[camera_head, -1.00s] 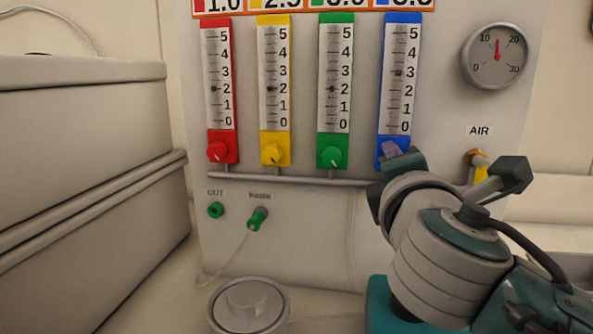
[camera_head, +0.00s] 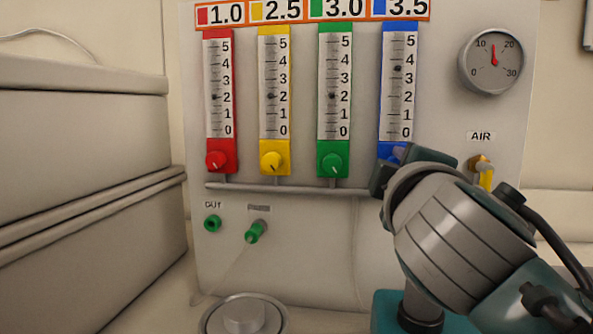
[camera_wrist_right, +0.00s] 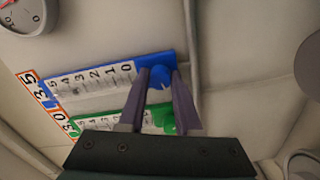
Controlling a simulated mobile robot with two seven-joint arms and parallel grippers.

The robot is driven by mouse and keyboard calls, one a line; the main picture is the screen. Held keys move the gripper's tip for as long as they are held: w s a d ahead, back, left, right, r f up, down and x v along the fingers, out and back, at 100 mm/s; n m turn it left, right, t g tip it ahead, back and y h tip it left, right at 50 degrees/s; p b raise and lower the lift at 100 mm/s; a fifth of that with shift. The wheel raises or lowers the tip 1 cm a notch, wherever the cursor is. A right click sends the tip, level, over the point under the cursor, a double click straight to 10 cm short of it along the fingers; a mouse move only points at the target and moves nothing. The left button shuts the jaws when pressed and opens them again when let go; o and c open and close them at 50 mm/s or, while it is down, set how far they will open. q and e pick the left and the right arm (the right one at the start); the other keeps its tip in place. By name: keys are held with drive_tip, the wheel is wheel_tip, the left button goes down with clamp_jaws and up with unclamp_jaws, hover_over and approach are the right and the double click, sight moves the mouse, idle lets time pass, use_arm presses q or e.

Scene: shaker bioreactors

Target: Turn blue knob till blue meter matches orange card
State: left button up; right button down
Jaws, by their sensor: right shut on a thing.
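The blue meter (camera_head: 397,95) is the rightmost of the panel's meters. Its dark float stands between 3 and 4, at roughly 3.5. The orange-bordered card (camera_head: 312,11) above shows 1.0 red, 2.5 yellow, 3.0 green and 3.5 blue. In the head view my right gripper hides most of the blue knob at the meter's foot. In the right wrist view the blue knob (camera_wrist_right: 159,83) sits between the purple fingers of my right gripper (camera_wrist_right: 160,76), which is shut on it. My left gripper is out of view.
Red (camera_head: 216,161), yellow (camera_head: 272,161) and green (camera_head: 332,164) knobs sit left of the blue one. A round gauge (camera_head: 492,62) and a yellow AIR valve (camera_head: 484,172) are on the right. A pipe (camera_head: 290,190) runs below the meters. Grey boxes (camera_head: 80,140) fill the left.

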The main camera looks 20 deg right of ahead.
idle(0.5)
drive_tip(key=c, duration=0.6)
unclamp_jaws()
drive_tip(key=shift+c, duration=0.2)
drive_tip(key=shift+o, duration=0.2)
drive_tip(key=shift+r, duration=0.1)
